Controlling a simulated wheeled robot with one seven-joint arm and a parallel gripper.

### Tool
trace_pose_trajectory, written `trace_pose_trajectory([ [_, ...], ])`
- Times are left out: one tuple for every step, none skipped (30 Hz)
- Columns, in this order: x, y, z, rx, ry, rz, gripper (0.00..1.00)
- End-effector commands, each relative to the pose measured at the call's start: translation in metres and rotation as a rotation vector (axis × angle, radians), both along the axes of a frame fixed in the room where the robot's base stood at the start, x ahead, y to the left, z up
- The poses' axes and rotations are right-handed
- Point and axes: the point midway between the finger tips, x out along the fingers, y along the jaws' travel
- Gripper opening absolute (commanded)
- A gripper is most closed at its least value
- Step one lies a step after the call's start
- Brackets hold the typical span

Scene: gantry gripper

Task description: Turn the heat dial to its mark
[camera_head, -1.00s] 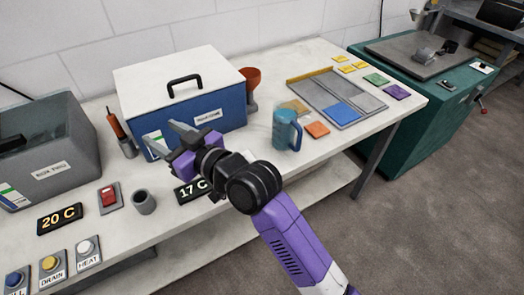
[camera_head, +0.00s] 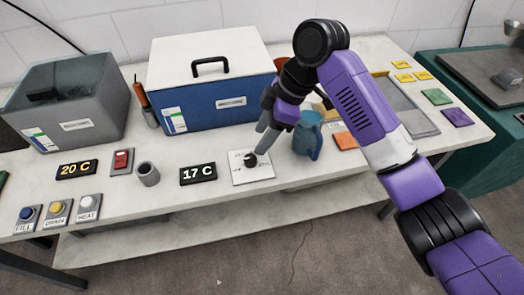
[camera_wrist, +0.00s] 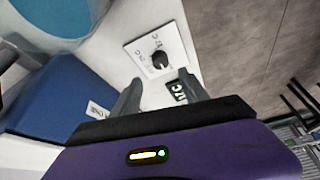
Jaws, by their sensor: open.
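The dial (camera_head: 250,159) is a small black knob on a white plate (camera_head: 239,179) that lies on the worktop. The plate bears small printed marks, too small to read. My gripper (camera_head: 262,146) points down at the dial from above and behind right. In the wrist view my gripper (camera_wrist: 160,86) has its two grey fingers apart with nothing between them. The dial (camera_wrist: 160,60) appears just beyond the fingertips, about centred between them. I cannot tell from the head view whether a finger touches the knob.
A display reading 17 C (camera_head: 198,174) lies left of the plate. A blue mug (camera_head: 306,138) stands close on the right. A blue box with a white lid (camera_head: 205,105) stands behind. A grey cup (camera_head: 148,174), HEAT button (camera_head: 88,206) and grey tank (camera_head: 75,105) are further left.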

Motion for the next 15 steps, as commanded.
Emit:
trace_pose_trajectory([
  [-0.002, -0.002, -0.002, -0.009, 0.004, 0.016, 0.52],
  [-0.003, -0.002, -0.004, -0.011, 0.003, 0.023, 0.52],
  [-0.003, -0.001, -0.006, -0.010, 0.001, 0.025, 0.52],
  [-0.003, 0.000, -0.009, -0.010, 0.001, 0.027, 0.52],
  [-0.003, 0.002, -0.012, -0.011, 0.001, 0.026, 0.52],
  [-0.003, 0.004, -0.017, -0.010, 0.001, 0.026, 0.52],
  [-0.004, 0.005, -0.021, -0.010, 0.002, 0.025, 0.52],
  [-0.004, 0.007, -0.025, -0.010, 0.002, 0.024, 0.52],
  [-0.004, 0.010, -0.031, -0.009, 0.002, 0.024, 0.52],
  [-0.004, 0.012, -0.036, -0.009, 0.001, 0.025, 0.52],
  [-0.004, 0.013, -0.040, -0.010, 0.001, 0.025, 0.52],
  [-0.004, 0.016, -0.046, -0.009, 0.001, 0.025, 0.52],
  [-0.004, 0.017, -0.050, -0.009, 0.000, 0.023, 0.52],
  [-0.005, 0.019, -0.054, -0.010, 0.000, 0.023, 0.52],
  [-0.005, 0.021, -0.058, -0.010, 0.000, 0.023, 0.52],
])
